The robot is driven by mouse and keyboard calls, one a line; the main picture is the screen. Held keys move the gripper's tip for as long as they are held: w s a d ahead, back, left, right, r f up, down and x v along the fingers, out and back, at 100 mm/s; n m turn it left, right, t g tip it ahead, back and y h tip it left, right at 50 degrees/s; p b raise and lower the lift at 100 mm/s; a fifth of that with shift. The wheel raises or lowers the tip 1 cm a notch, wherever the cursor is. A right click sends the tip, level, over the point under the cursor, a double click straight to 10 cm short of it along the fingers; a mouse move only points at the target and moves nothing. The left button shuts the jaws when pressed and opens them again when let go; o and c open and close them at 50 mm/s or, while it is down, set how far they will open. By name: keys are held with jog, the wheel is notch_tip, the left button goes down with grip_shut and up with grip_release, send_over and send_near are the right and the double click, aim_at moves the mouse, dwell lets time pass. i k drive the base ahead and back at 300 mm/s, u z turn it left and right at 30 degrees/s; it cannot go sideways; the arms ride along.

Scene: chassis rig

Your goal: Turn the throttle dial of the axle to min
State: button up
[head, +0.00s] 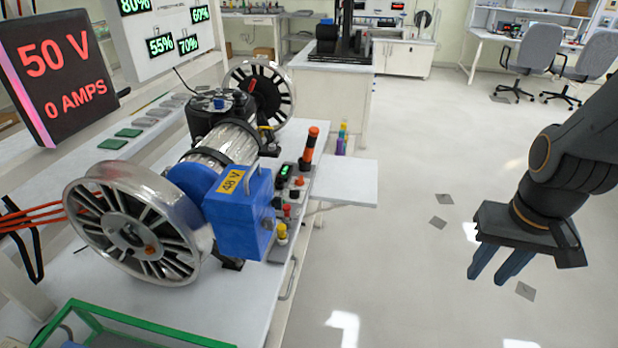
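The axle rig (222,140) stands on the workbench at left, with a silver spoked wheel at each end. Its blue box (240,215) carries a yellow "48 V" label. A control panel (290,205) on its right side holds a small green display (285,170), red knobs, a yellow knob (282,235) and an orange-and-black handle (309,148). I cannot tell which control is the throttle dial, nor read its setting. My gripper (494,272) hangs at right over the floor, well apart from the rig. Its two blue fingers point down with a gap between them, empty.
A "50 V, 0 AMPS" screen (58,75) and a percentage board (160,35) stand behind the bench. A green-framed case (130,325) is at the front. A low white surface (345,183) juts out beyond the panel. Floor between bench and arm is clear.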

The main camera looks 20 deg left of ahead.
aim_at(294, 194)
jog(key=u, duration=0.55)
jog(key=i, duration=0.8)
jog(key=u, duration=0.85)
